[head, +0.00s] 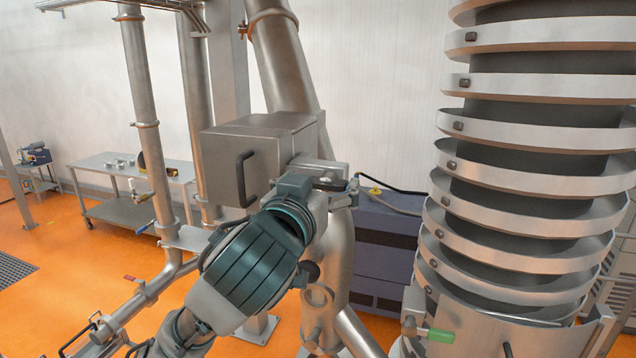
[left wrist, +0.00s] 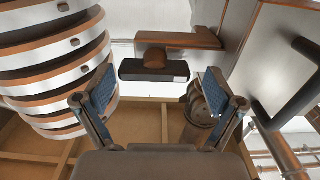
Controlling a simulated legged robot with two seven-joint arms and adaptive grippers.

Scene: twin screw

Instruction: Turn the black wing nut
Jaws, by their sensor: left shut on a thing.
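The black wing nut (left wrist: 153,71) is a short dark bar on a round brown-grey stud, below a metal bracket in the left wrist view. In the head view it is a small dark piece (head: 328,184) at the steel box's lower right. My left gripper (head: 324,189) reaches up to it from below, with one finger on each side. My right gripper is not in view.
A steel box (head: 250,155) with a black handle (head: 243,178) is just left of the gripper. A tall ringed steel column (head: 530,130) stands at the right. Pipes and a steel table (head: 120,165) are at the left, over orange floor.

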